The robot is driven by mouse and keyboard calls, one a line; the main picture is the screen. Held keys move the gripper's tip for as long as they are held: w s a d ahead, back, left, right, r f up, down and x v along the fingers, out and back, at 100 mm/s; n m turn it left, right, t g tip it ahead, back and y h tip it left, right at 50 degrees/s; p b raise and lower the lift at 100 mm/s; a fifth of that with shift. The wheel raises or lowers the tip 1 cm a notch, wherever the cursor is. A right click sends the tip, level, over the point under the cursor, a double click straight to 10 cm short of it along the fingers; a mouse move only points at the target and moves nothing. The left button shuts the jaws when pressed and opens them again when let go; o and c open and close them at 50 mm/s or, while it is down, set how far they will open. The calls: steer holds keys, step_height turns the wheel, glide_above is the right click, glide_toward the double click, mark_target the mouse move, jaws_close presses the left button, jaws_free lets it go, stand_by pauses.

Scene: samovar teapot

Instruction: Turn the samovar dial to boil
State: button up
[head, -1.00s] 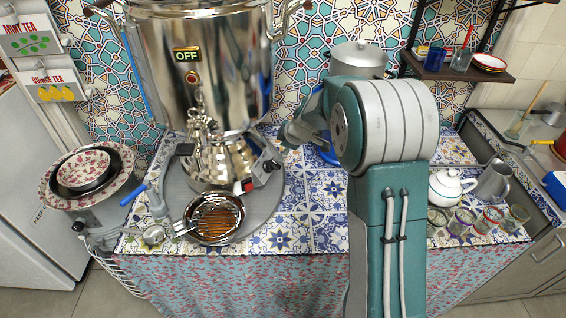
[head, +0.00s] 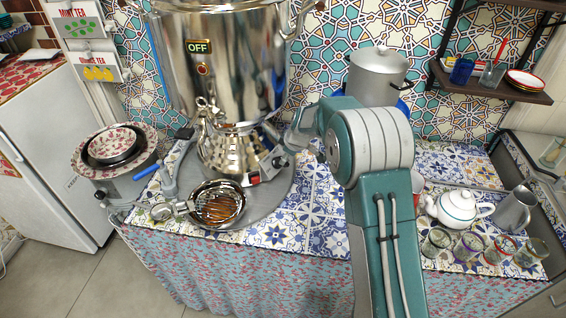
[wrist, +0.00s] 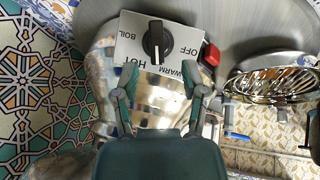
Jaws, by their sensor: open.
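The large silver samovar (head: 235,75) stands at the back left of the tiled table, its sign (head: 199,47) reading OFF. Its dial box (head: 268,168) sits low on the samovar's right side. In the wrist view, the black dial knob (wrist: 155,40) sits on a silver plate (wrist: 134,28) marked OFF, WARM, HOT and BOIL. My gripper (wrist: 159,92) is open and empty, its two fingers apart just below the plate in the picture. The knob lies beyond the fingertips, not between them. In the head view my gripper (head: 292,143) is beside the dial box, partly hidden by my arm.
A red switch (wrist: 210,54) is right beside the dial plate. A bowl with a glowing coil (head: 218,205) stands in front of the samovar. A grey pot (head: 377,78) is behind my arm. A white teapot (head: 457,208), a metal jug (head: 513,210) and several glasses are at the right.

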steer(key=f, duration=0.1)
steer(key=w+f, duration=0.1)
steer(key=f, duration=0.1)
steer(key=w+f, duration=0.1)
steer(key=shift+f, duration=0.25)
steer(key=shift+a+f, duration=0.1)
steer(key=shift+f, duration=0.1)
steer(key=shift+a, duration=0.4)
steer(key=shift+d, duration=0.1)
jaws_close()
steer(key=shift+d, duration=0.1)
